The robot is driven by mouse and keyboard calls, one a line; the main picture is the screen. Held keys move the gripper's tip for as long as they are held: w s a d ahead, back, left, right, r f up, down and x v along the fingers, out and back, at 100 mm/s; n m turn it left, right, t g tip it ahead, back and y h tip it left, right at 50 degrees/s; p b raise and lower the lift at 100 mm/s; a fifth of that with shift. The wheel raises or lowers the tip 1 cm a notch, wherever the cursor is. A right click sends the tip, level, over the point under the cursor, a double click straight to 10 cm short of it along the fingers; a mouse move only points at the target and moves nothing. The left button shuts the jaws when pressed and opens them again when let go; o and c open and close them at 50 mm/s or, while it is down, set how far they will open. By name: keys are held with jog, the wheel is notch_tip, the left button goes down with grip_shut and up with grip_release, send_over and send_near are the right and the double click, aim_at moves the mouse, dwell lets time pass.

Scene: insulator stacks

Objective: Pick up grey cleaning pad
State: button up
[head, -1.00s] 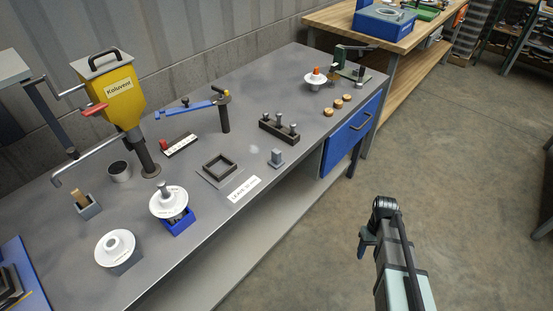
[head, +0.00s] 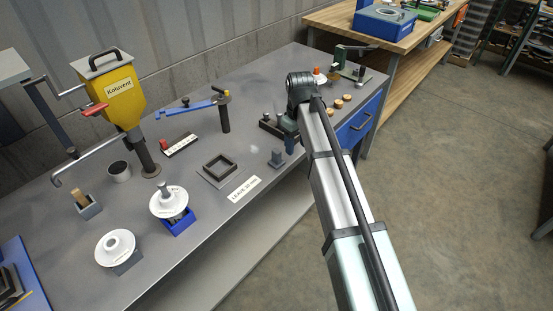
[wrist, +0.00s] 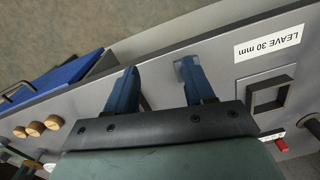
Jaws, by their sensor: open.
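The grey cleaning pad (head: 276,159) appears to be the small grey block with an upright grip on the bench, near the front edge. My gripper (head: 289,146) hangs over the bench just right of it in the head view, beside the dark peg rack (head: 268,131), which my arm partly hides. In the wrist view, my gripper (wrist: 157,78) has its two blue fingers spread apart with nothing held. A grey square piece, likely the pad (wrist: 179,70), shows behind the tip of the right finger, mostly covered by it. I cannot tell whether they touch.
A square dark frame (head: 219,166) and a "LEAVE 30 mm" label (head: 243,189) lie left of the pad. White insulator discs (head: 169,201) stand further left. Copper-coloured pucks (head: 346,98) and a blue drawer (head: 357,124) are to the right. The bench's front edge is close.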

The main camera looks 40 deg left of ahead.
aim_at(276, 151)
jog(key=s+a+r+n, duration=0.1)
jog(key=s+a+r, duration=0.2)
jog(key=a+r, duration=0.3)
jog(key=f, duration=0.4)
jog(key=d+f, duration=0.1)
jog(key=f, duration=0.1)
jog(key=shift+s+f, duration=0.2)
jog(key=shift+s, duration=0.1)
jog(key=shift+w+a+f, duration=0.1)
jog(key=shift+a+f, duration=0.05)
jog(key=shift+f, duration=1.4)
jog(key=shift+a+f, duration=0.1)
jog(key=shift+f, duration=1.4)
grip_shut()
